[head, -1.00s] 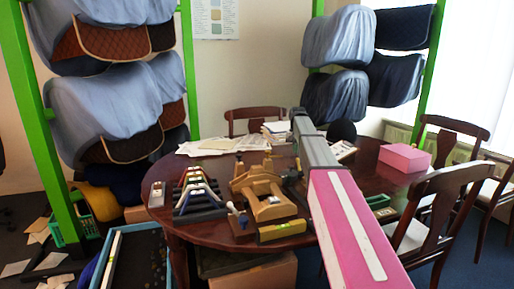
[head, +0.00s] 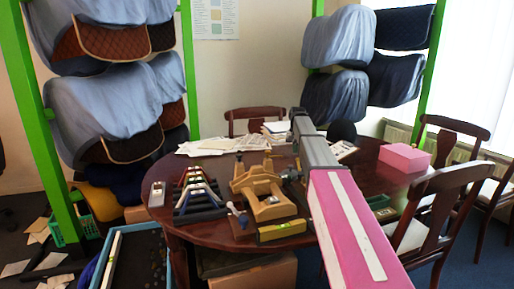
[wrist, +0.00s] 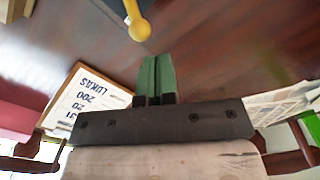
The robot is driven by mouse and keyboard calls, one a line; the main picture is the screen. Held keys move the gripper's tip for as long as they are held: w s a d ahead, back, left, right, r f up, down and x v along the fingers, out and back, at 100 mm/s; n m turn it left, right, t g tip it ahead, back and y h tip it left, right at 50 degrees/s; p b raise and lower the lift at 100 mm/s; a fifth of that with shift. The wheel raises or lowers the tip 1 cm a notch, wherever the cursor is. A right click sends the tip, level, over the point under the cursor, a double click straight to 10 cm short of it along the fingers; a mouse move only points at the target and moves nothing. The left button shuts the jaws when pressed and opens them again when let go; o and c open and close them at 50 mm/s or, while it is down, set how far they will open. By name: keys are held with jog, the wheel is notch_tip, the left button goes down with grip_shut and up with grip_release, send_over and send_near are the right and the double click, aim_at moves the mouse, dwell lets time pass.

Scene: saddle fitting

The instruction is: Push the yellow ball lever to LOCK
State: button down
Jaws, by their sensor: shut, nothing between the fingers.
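The yellow ball lever (wrist: 139,30) shows at the top of the wrist view, with its ball end down and its stem running up out of the picture. My gripper (wrist: 153,58) has its green fingers shut together and empty. Its tips are just below the ball and slightly to its right; a small gap shows in the picture, but I cannot tell the depth. In the head view I cannot make out the lever or the fingertips; my arm covers part of the area beside the wooden fixture (head: 270,208). No LOCK marking is readable.
The dark red table (head: 210,232) also bears a rack of dark triangular pieces (head: 200,200), a yellow level-like block (head: 281,231), papers (head: 215,146) and a pink box (head: 404,158). A lettered card (wrist: 85,100) lies left of my fingers in the wrist view. Chairs stand around the table.

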jog(key=shift+f, duration=0.9)
dwell(0.3)
jog(key=shift+r, duration=0.3)
